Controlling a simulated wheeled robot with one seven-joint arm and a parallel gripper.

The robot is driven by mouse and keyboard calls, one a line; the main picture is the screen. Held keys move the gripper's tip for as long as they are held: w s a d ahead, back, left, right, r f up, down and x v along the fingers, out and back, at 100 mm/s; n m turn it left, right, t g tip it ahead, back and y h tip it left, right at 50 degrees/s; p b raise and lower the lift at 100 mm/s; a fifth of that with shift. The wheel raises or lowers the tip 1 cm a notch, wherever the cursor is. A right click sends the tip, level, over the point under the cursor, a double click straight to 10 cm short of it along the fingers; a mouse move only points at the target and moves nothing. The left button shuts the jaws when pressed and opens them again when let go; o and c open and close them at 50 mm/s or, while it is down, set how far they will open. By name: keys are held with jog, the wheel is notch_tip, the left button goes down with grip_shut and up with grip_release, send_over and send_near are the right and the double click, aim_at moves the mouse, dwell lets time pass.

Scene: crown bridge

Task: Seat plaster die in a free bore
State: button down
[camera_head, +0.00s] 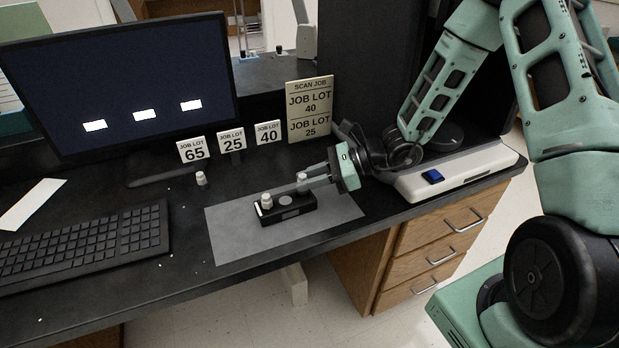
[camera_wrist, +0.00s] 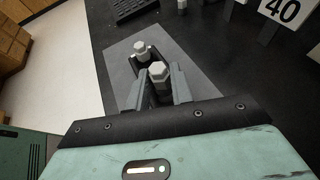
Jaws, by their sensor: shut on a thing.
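A small black block (camera_head: 270,220) lies on the grey mat, with a pale round spot (camera_head: 285,200) at the middle of its top. One white plaster die (camera_head: 266,202) stands upright at its left end; it also shows in the wrist view (camera_wrist: 140,48). My gripper (camera_head: 303,181) is shut on a second white die (camera_wrist: 158,72), upright over the block's right end. I cannot tell whether its foot is inside a bore; fingers and block hide it. A third white die (camera_head: 201,179) stands on the desk below the JOB LOT 65 card.
The grey mat (camera_head: 235,240) has bare room around the block. Cards reading 65 (camera_head: 194,149), 25 (camera_head: 231,140) and 40 (camera_head: 268,132) stand behind, beside a SCAN JOB sign (camera_head: 310,110) listing 40 and 25. A keyboard (camera_head: 90,245) and monitor (camera_head: 120,85) are left.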

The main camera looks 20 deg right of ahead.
jog(key=shift+f+b, duration=1.1)
jog(key=shift+f, duration=0.3)
jog(key=c, duration=1.1)
grip_release()
jog(key=shift+c, duration=0.2)
jog(key=shift+r, duration=0.1)
jog(key=v, duration=0.7)
jog(key=shift+s+d+r, duration=0.1)
jog(key=shift+d, duration=0.1)
